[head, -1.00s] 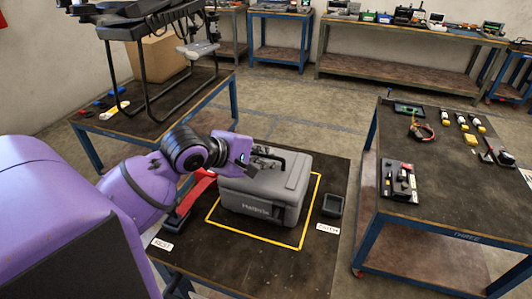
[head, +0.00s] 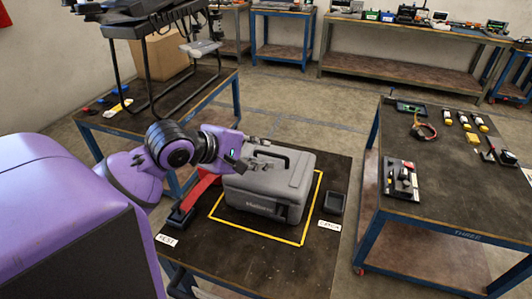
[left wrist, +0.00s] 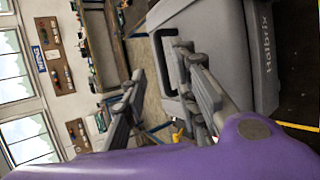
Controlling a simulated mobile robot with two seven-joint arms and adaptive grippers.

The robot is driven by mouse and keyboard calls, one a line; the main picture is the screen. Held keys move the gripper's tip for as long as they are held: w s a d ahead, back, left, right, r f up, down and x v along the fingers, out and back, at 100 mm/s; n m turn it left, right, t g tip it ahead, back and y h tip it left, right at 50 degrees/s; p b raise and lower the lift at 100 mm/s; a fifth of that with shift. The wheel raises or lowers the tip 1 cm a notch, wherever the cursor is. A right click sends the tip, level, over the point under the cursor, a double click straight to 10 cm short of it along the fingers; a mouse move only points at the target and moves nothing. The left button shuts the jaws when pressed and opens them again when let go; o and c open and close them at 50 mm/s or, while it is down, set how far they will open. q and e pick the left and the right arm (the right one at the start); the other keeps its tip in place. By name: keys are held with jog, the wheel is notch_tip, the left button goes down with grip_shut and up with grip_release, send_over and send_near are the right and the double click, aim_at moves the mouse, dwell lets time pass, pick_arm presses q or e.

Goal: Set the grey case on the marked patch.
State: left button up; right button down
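The grey case (head: 268,188) sits upright on the near table, inside the yellow outline of the marked patch (head: 258,233). The outline's far side is hidden behind the case. The case's dark carrying handle (head: 270,151) is on top; in the left wrist view the case (left wrist: 212,38) fills the upper right. My left gripper (head: 238,161) is just left of the case's top, beside the handle. In the left wrist view my left gripper's fingers (left wrist: 165,105) are spread with nothing between them. My right gripper is out of view.
A red object (head: 200,187) lies left of the case, and a small dark tray (head: 333,203) stands to its right. A drone on black legs (head: 150,80) stands on the back-left table. Another table (head: 440,222) with small parts is at right.

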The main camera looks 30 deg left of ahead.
pick_arm(q)
jog(key=v, duration=0.8)
jog(key=shift+d, duration=0.1)
